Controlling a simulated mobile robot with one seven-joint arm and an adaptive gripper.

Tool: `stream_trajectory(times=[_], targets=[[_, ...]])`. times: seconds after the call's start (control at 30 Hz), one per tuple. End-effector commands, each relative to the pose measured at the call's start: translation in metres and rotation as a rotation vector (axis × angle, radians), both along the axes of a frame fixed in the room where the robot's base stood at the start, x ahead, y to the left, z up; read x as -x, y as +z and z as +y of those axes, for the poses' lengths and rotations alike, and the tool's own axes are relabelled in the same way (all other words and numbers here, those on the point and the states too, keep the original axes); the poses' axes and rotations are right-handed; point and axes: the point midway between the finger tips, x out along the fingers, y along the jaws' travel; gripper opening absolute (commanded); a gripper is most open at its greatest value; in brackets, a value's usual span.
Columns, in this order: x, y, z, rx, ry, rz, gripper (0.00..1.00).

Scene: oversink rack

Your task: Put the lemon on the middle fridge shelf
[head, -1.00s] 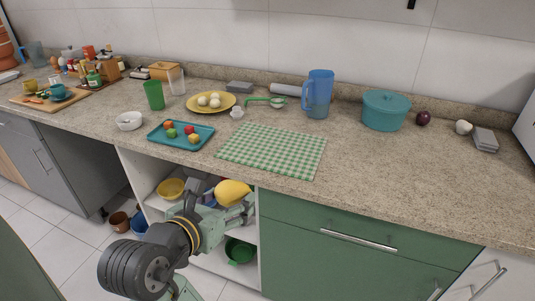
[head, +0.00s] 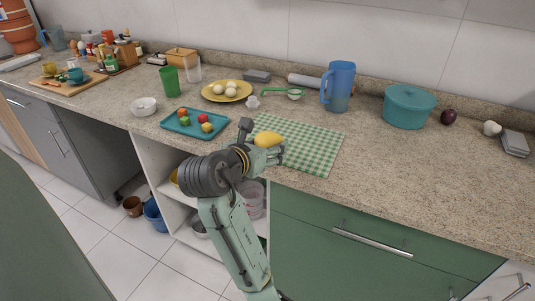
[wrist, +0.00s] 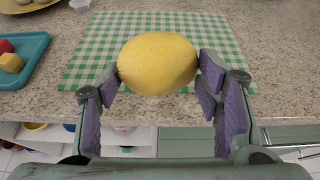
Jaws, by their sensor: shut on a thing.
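The yellow lemon (head: 267,140) is between the fingers of my gripper (head: 262,155). In the wrist view the lemon (wrist: 158,62) sits at the fingertips, with a purple-padded finger on each side of my gripper (wrist: 160,80). My gripper is shut on it and holds it in front of the counter, near the green checked cloth (head: 305,148). No fridge or fridge shelf shows in these frames.
An open shelf unit (head: 150,160) with bowls is below the counter. A blue pitcher (head: 340,88) and a teal pot (head: 408,108) stand behind. The right counter front is clear.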

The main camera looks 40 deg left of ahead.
Motion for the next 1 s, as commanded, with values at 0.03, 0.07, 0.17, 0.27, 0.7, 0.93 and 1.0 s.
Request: stream_trajectory(times=[0.03, 0.07, 0.17, 0.27, 0.7, 0.93, 1.0], targets=[[-0.006, 0.001, 0.002, 0.001, -0.002, 0.001, 0.29], [-0.009, 0.0, 0.003, 0.0, -0.002, 0.0, 0.29], [-0.014, -0.002, 0.006, -0.001, 0.0, 0.001, 0.29], [-0.014, -0.013, 0.006, 0.002, 0.0, 0.004, 0.29], [-0.015, -0.037, 0.006, -0.001, 0.0, -0.001, 0.29], [-0.015, -0.042, 0.005, 0.0, -0.001, 0.0, 0.29], [-0.014, -0.044, 0.006, 0.0, -0.001, 0.0, 0.29]])
